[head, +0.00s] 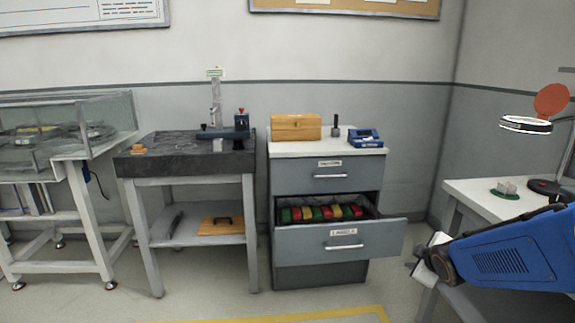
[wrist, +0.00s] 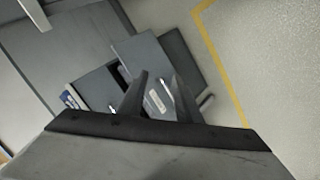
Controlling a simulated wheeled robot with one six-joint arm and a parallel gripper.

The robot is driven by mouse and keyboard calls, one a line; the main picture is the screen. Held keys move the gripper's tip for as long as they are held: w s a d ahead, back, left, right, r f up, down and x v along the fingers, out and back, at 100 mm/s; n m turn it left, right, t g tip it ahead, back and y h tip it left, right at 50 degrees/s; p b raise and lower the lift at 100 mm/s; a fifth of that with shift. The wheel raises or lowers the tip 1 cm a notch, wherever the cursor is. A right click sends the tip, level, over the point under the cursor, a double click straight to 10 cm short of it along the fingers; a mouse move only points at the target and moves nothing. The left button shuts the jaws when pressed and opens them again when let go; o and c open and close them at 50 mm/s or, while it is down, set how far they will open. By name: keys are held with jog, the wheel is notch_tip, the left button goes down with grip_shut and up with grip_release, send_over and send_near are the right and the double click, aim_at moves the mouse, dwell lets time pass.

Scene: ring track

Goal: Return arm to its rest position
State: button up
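My arm, blue, comes in from the right in the head view, and its pale wrist end hangs by the near edge of the right-hand table. My gripper (wrist: 160,75) shows in the wrist view with two dark fingers standing apart and nothing between them. The fingers point toward the drawer cabinet, which lies beyond them and tilted in that view. In the head view the fingers are small and partly hidden by the wrist.
The grey drawer cabinet (head: 318,274) has its middle drawer (head: 342,243) pulled out, with several red, green and yellow items inside. A wooden box (head: 296,127) and a blue device (head: 364,138) stand on top. The white table (head: 470,192) is near my arm. Floor in front is clear.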

jog(key=s+a+r+m+g, duration=0.1)
jog(key=s+a+m, duration=0.1)
jog(key=s, duration=0.7)
jog(key=s+a+r+m+g+y, duration=0.1)
jog(key=s+a+r+m+g, duration=0.1)
jog(key=s, duration=0.7)
jog(key=s+a+r+m+g, duration=0.2)
jog(key=s+a+m, duration=0.2)
jog(key=s, duration=0.5)
jog(key=shift+s+m, duration=0.15)
jog(key=shift+m, duration=0.95)
jog(key=shift+r, duration=0.1)
